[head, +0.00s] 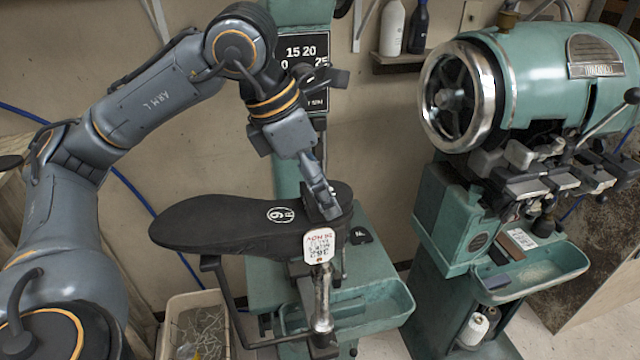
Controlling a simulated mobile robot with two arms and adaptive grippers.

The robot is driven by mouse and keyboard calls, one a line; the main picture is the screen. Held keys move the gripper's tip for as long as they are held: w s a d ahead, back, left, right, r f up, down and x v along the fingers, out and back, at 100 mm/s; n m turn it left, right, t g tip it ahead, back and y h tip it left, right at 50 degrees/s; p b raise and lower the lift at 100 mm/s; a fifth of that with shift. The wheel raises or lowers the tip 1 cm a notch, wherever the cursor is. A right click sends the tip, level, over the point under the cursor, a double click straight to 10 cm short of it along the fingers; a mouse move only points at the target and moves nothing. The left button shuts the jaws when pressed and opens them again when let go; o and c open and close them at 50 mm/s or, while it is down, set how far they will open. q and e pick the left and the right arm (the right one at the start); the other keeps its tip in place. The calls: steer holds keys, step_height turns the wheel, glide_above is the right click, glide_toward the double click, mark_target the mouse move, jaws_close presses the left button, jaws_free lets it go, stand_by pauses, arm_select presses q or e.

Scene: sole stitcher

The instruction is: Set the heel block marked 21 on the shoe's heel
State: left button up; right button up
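The shoe (215,222) lies sole up on a stand, black, with its toe to the left and its heel (343,212) to the right. A round white mark (280,215) is on its sole. My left gripper (323,205) points down at the heel, its fingertips at or just above the dark surface there. Dark shapes merge around the fingertips, so I cannot tell whether a block is between them. A small dark block with a white mark (361,235) lies beside the heel on the green machine. I cannot read 21 on any block. My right gripper is out of view.
A white tag (318,246) hangs at the shoe's near side. A green tray (375,308) sits below. At right, a green machine (560,80) has a tray (545,275) with a brown labelled block (519,240). A bin (172,318) stands lower left.

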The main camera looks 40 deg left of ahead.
arm_select(q)
steer(key=shift+f, duration=0.2)
steer(key=shift+r, duration=0.2)
stand_by(0.6)
steer(key=o, duration=1.3)
steer(key=shift+r, duration=0.1)
steer(key=v, duration=1.2)
